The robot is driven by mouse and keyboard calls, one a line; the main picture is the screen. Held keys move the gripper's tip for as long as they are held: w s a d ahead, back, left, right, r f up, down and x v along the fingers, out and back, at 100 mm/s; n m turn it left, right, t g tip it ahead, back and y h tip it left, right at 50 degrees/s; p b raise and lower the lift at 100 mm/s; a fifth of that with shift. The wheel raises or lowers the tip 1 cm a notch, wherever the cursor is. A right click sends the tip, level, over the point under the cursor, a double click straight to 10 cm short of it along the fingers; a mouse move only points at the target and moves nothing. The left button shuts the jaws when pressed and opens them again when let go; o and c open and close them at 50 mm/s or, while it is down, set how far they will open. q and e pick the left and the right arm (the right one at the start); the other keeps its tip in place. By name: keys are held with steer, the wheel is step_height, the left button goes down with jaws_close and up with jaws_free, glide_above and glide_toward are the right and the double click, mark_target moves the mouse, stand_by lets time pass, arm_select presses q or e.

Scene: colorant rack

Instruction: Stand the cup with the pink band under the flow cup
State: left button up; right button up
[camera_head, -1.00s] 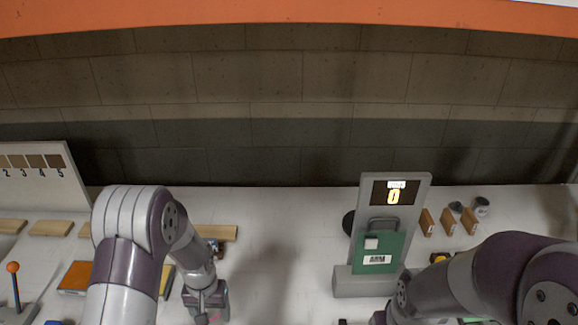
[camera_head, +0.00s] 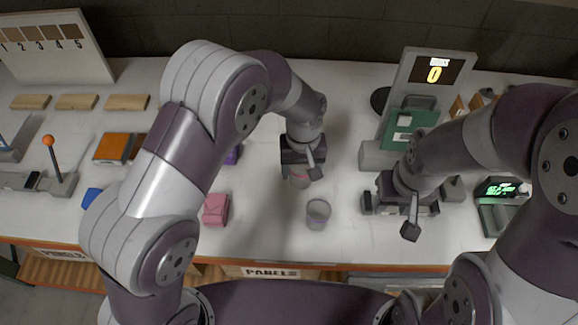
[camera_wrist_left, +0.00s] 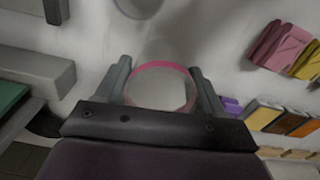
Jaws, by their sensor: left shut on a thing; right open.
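The cup with the pink band (camera_head: 298,182) is between the fingers of my left gripper (camera_head: 301,172), which is shut on it. In the left wrist view the cup (camera_wrist_left: 160,90) shows its round pink rim between the two fingers (camera_wrist_left: 162,85). I cannot tell whether its base touches the table. My right gripper (camera_head: 402,208) is open at the right, in front of the grey stand (camera_head: 378,156). I cannot make out the flow cup for certain; my right arm hides part of that area.
A pink block (camera_head: 215,209) lies left. A lit green display (camera_head: 502,189) stands far right.

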arm_select(q)
steer(key=shift+a+n, duration=0.2)
steer(key=shift+n, duration=0.6)
steer(key=shift+a+r+n, duration=0.1)
steer(key=shift+n, duration=0.3)
steer(key=shift+s+f+n, duration=0.15)
steer(key=shift+f+n, duration=0.05)
steer(key=shift+n, duration=0.2)
steer(key=p, duration=0.3)
glide_above(298, 200)
step_height(298, 200, down, 9)
steer(key=shift+f, duration=0.35)
steer(key=shift+f+b, duration=0.1)
steer(key=shift+b, duration=0.3)
steer(key=o, duration=1)
